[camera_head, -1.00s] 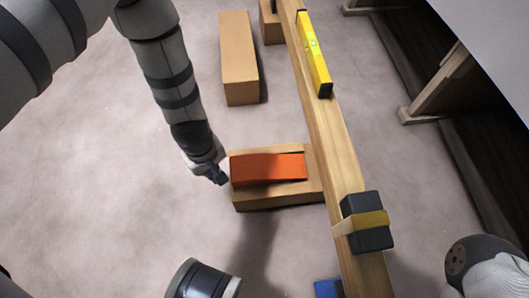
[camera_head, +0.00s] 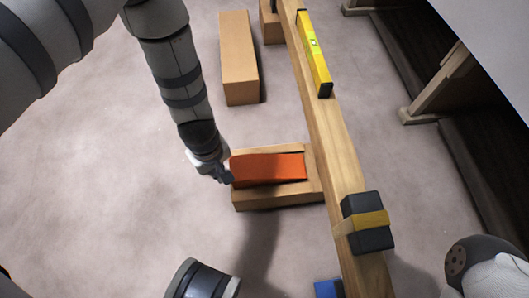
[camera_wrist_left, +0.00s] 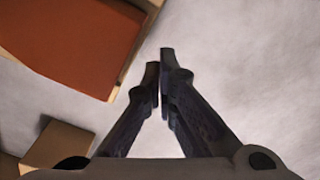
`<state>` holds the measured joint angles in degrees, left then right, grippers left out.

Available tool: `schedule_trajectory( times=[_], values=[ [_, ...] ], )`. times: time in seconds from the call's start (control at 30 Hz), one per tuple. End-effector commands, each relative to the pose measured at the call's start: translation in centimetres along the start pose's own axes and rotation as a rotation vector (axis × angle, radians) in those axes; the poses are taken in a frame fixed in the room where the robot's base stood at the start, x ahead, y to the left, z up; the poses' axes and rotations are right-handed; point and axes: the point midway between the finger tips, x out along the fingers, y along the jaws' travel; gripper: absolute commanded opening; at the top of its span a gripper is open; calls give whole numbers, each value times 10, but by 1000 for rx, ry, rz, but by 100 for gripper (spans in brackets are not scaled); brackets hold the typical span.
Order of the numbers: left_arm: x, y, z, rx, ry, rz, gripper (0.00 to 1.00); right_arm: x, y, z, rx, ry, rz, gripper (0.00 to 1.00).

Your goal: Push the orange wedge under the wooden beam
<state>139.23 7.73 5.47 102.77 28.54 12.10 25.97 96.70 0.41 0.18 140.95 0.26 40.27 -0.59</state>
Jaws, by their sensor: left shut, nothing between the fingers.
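The orange wedge (camera_head: 269,168) lies on a wooden block (camera_head: 275,197), its right end close to the wooden beam (camera_head: 339,150). The beam runs lengthwise through the head view, over the right part of that block. My left gripper (camera_head: 224,176) is shut and empty at the wedge's left end; I cannot tell whether it touches. In the left wrist view, the left gripper's fingers (camera_wrist_left: 158,85) come together, with the wedge (camera_wrist_left: 75,40) at the upper left. My right gripper does not show clearly.
A yellow level (camera_head: 315,55) and a dark block with a yellow band (camera_head: 368,222) sit on the beam. A long wooden block (camera_head: 239,58) lies on the floor behind. A blue object (camera_head: 328,289) is at the bottom edge. The floor at left is clear.

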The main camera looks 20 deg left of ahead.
Motion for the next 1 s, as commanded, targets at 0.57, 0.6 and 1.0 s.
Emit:
schedule_trajectory(
  times=[0.57, 0.6, 1.0],
  values=[
    [0, 26, 14, 1, 1, 1, 0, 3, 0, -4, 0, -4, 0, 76],
    [0, 27, 15, 1, 1, 0, 0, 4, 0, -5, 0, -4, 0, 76],
    [1, 45, 26, 2, 1, 1, 0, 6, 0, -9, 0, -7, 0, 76]
  ],
)
